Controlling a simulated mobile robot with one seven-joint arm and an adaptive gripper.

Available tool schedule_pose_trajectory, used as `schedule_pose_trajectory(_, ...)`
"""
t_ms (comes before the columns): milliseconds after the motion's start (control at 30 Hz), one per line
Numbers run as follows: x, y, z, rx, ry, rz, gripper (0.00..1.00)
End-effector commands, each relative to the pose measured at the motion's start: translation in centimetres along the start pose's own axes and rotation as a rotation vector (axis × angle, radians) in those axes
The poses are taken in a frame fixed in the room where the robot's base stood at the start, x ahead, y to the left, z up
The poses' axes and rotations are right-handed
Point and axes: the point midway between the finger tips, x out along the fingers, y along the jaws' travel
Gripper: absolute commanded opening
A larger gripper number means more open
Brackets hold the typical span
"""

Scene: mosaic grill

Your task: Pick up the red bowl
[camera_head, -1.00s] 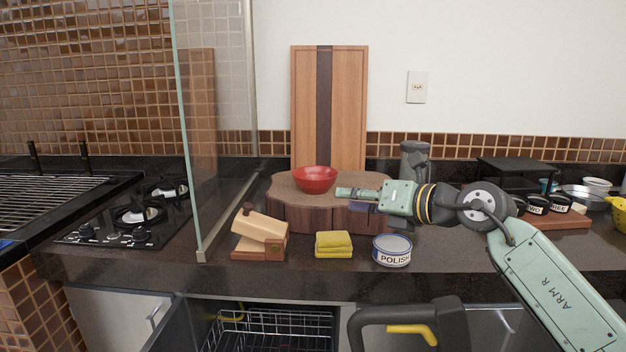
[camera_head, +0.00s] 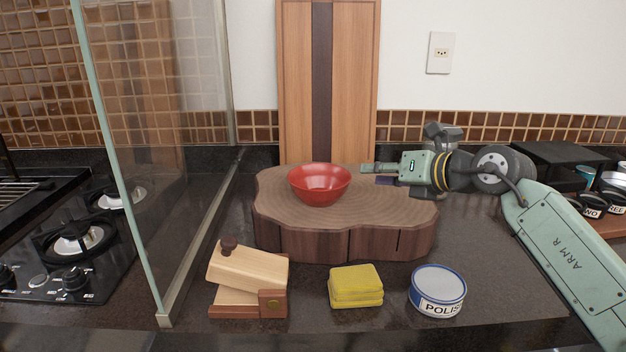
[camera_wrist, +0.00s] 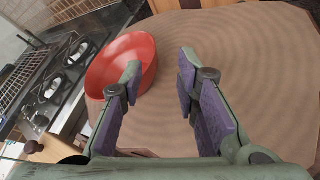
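The red bowl (camera_head: 319,184) stands upright on a thick wooden slab (camera_head: 345,242) on the dark counter. My gripper (camera_head: 368,168) is just right of the bowl in the head view, low over the slab and pointing left. In the wrist view my gripper (camera_wrist: 158,85) is open, with its purple-padded fingers apart. There the bowl (camera_wrist: 112,62) lies ahead and to the left, its right part overlapped by the left fingertip. Nothing is between the fingers but bare slab behind. I cannot tell whether the left finger touches the bowl.
A glass panel (camera_head: 165,130) stands left, before the gas hob (camera_head: 75,240). A wooden box (camera_head: 248,280), yellow sponges (camera_head: 356,287) and a polish tin (camera_head: 437,289) stand in front of the slab. A tall cutting board (camera_head: 352,80) leans on the wall behind.

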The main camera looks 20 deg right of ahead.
Motion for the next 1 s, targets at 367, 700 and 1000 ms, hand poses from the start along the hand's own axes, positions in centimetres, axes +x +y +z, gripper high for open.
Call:
schedule_pose_trajectory(367,4.9,0.2,0.1,0.001,0.001,0.002,0.29)
schedule_pose_trajectory(700,9.1,1.1,0.3,0.001,0.002,0.002,0.29)
schedule_pose_trajectory(1000,10.2,0.9,0.0,0.001,-0.001,0.001,0.29)
